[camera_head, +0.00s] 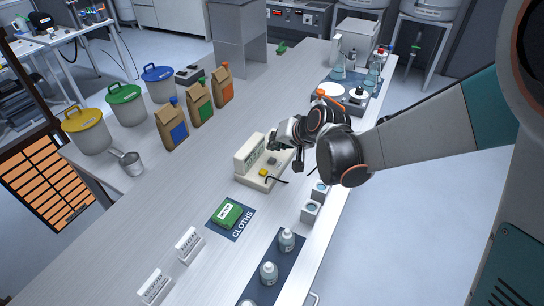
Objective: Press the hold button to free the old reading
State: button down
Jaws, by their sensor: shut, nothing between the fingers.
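A cream device (250,153) with a raised back panel stands on the bench in the middle of the view. A yellow button (263,172) sits on its low base, and a small dark part shows farther back on it. No label on the device can be read, so I cannot tell which control is the hold button. My gripper (274,147) reaches in from the right, its fingers shut and empty, over the far end of the device. It is apart from the yellow button in the picture. Whether the fingertips touch the device cannot be told, and the gripper hides its far right part.
A dark cable (279,182) runs from the device. A green pack on a cloths mat (239,227) lies nearer, with bottles on a dark mat (291,240) to its right. Paper bags (171,127) and lidded tubs (90,135) stand left. The bench between is bare.

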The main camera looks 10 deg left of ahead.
jog(key=shift+r+p, duration=0.75)
jog(key=shift+r, duration=0.65)
jog(key=s+d+r+t+h, duration=0.1)
jog(key=d+r, duration=0.2)
jog(key=d, duration=0.3)
jog(key=d+r+n+h+p, duration=0.1)
jog(key=d+r+h, duration=0.15)
jog(key=d, duration=0.35)
jog(key=s+d+r+t+h, duration=0.1)
jog(key=d+r, duration=0.3)
jog(key=d, duration=0.2)
jog(key=s+d+h, duration=0.1)
jog(key=s+d, duration=0.4)
jog(key=s, duration=0.6)
jog(key=s+d+m+g+h+b, duration=0.1)
jog(key=s+d, duration=0.4)
jog(key=s, duration=0.7)
jog(key=shift+d+f, duration=0.25)
jog(key=shift+d, duration=0.15)
